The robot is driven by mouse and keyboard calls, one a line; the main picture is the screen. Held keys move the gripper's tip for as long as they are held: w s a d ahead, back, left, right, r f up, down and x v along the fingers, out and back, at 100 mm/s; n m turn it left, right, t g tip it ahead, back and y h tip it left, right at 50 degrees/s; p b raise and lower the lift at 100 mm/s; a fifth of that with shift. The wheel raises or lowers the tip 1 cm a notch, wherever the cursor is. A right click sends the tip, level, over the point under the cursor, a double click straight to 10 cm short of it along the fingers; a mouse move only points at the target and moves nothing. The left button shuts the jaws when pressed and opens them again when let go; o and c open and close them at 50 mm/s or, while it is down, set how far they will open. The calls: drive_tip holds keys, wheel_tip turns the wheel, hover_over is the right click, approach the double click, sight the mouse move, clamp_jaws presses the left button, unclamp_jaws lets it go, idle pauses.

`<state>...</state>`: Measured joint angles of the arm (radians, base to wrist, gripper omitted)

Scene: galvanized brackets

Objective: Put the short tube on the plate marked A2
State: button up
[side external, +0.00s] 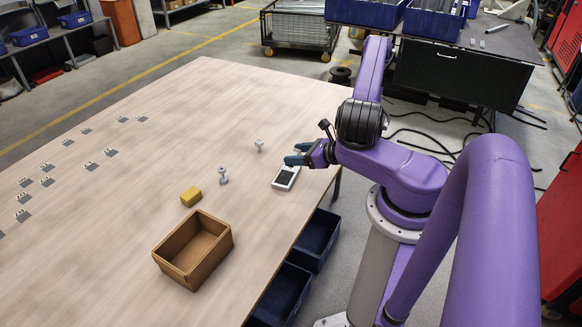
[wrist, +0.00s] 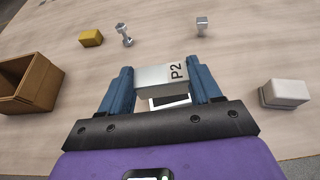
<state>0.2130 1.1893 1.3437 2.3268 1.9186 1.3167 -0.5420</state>
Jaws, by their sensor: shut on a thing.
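My gripper (wrist: 165,84) is shut on a light grey block marked P2 (wrist: 152,78), one blue finger on each side of it. In the side view my gripper (side external: 295,155) is at the table's right side, near a white device with a dark screen (side external: 286,177). Two small metal pieces with wider ends stand upright on the table: a taller one (side external: 222,175) and a smaller one (side external: 259,145). I cannot tell which of them is the short tube. Small dark plates with label cards (side external: 90,166) lie on the left part of the table; their labels are too small to read.
A yellow block (side external: 191,196) lies near an open brown box (side external: 166,268), which is at the table's front. A white block (wrist: 284,94) stands right of my gripper in the wrist view. The table middle, between the metal pieces and the plates, is clear.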

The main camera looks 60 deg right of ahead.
hover_over(291, 175)
wheel_tip(291, 175, down, 5)
drive_tip(key=shift+a, duration=0.1)
drive_tip(key=shift+f, duration=1.6)
drive_tip(key=o, duration=1.1)
drive_tip(key=shift+f, duration=0.1)
